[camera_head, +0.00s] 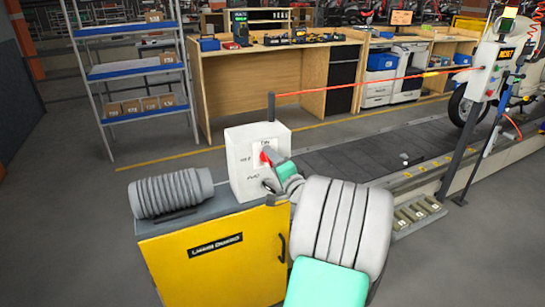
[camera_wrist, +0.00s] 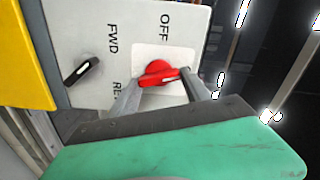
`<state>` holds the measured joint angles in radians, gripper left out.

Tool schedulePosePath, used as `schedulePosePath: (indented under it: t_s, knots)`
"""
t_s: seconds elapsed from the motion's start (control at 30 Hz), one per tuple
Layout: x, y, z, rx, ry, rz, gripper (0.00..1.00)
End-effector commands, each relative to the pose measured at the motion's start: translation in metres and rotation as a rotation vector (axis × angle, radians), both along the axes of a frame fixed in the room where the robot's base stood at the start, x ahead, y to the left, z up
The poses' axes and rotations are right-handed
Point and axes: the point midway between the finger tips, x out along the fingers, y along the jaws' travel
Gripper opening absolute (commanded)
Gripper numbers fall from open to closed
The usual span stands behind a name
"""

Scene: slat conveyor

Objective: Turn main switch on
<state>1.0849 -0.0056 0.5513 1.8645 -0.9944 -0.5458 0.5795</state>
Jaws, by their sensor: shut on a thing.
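A white control box (camera_head: 241,182) stands on a yellow cabinet (camera_head: 215,268). A red rotary switch (camera_head: 264,157) is on a pale plate on its face. In the wrist view the red switch (camera_wrist: 158,72) has the label OFF (camera_wrist: 164,28) above it, and its grip lies nearly crosswise in the picture. My gripper (camera_wrist: 161,83) is shut on the red switch, one finger on each side. It also shows in the head view (camera_head: 270,160) at the box face. The plate's lower part is hidden behind my gripper.
A black selector switch (camera_wrist: 80,71) marked FWD is beside the red one, with a second label partly hidden. A grey ribbed cylinder (camera_head: 171,193) lies on the cabinet left of the box. The slat conveyor (camera_head: 350,160) runs behind. A red cord (camera_head: 365,83) stretches above it.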

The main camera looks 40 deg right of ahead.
Motion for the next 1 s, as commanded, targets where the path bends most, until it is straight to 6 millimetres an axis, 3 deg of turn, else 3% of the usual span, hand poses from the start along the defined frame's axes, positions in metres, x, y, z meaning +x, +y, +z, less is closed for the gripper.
schedulePosePath:
  t_s: [0.4, 1.0]
  knots:
    - [-0.0001, -0.0003, 0.0007, 0.255, -0.075, 0.000, 0.16]
    - [0.0000, 0.0000, -0.0016, 0.322, -0.095, 0.001, 0.16]
